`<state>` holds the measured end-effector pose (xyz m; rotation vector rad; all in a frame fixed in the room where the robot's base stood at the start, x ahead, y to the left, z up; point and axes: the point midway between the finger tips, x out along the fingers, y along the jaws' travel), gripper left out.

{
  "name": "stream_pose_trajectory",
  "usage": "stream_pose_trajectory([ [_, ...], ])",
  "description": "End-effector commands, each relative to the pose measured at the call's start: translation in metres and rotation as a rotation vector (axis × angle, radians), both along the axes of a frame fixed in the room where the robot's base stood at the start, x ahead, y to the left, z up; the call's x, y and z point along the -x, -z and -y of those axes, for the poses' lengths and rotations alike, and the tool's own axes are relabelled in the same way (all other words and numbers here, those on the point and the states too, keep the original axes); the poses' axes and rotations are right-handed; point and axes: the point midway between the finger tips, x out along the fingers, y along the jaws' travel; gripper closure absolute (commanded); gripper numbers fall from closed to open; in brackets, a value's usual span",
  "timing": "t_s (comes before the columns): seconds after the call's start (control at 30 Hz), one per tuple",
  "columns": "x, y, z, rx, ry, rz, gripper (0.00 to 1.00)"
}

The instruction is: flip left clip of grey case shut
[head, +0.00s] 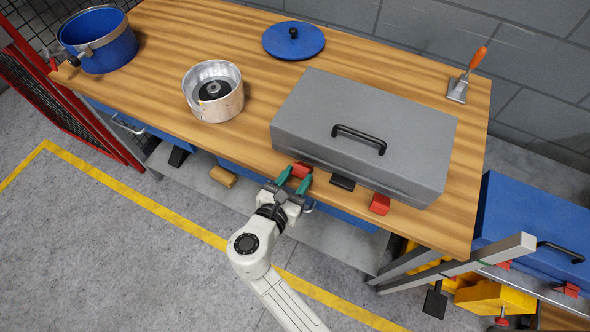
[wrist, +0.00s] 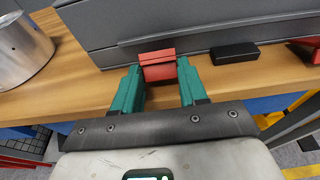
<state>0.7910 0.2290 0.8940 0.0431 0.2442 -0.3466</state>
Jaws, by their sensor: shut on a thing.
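The grey case (head: 365,125) lies closed on the wooden workbench, its black handle (head: 359,138) on top. Its red left clip (head: 301,169) is at the left of the front side. The red right clip (head: 380,204) sticks out at the front right. My gripper (head: 294,180) is at the bench's front edge with its green fingers around the left clip. In the wrist view the left clip (wrist: 158,66) sits between the fingertips (wrist: 159,85), against the case front. Whether it is latched I cannot tell.
A black block (head: 343,182) sits between the clips. A silver pot (head: 213,91), a blue lid (head: 293,40) and a blue pot (head: 103,42) stand to the left. An orange-handled tool (head: 468,74) is at the back right. Bare wood lies between the silver pot and the case.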

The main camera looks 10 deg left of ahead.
Motion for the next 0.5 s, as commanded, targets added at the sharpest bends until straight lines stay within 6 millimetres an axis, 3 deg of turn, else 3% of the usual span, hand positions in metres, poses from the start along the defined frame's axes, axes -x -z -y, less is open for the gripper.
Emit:
stream_pose_trajectory([
  [0.03,-0.001,-0.012,0.001,-0.011,0.001,-0.031,0.88],
  [0.5,-0.014,-0.025,0.004,-0.140,0.000,-0.368,0.88],
])
